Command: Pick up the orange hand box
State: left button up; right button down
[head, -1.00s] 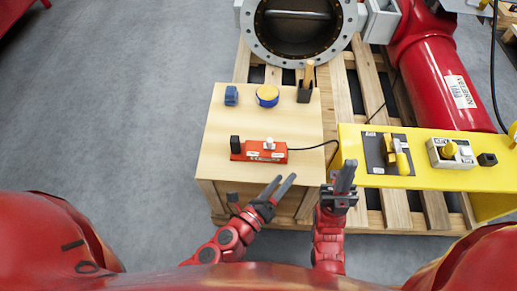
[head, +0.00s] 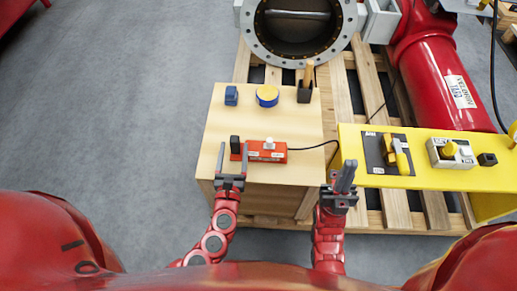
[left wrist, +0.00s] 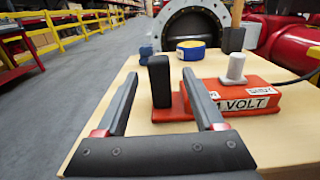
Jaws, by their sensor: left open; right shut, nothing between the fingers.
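The orange hand box (head: 267,151) lies on the wooden box top near its front edge, with a black upright grip (head: 235,144) at its left end and a pale knob on top. A black cable leaves its right end. My left gripper (head: 232,160) is open at the box's left end. In the left wrist view the black grip (left wrist: 160,82) shows between the open fingers, beyond or near their tips, and the orange body (left wrist: 240,98) extends to the right behind the right finger. I cannot tell if anything touches. My right gripper (head: 345,178) is shut and empty, right of the wooden box.
The wooden box (head: 225,120) also carries a blue object (head: 231,95), a yellow-and-blue round item (head: 267,95) and a black holder (head: 304,93). A yellow bench (head: 370,180) with switches stands to the right. Grey floor is free at left.

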pick_arm(q)
jog(key=shift+w, duration=3.15)
grip_shut()
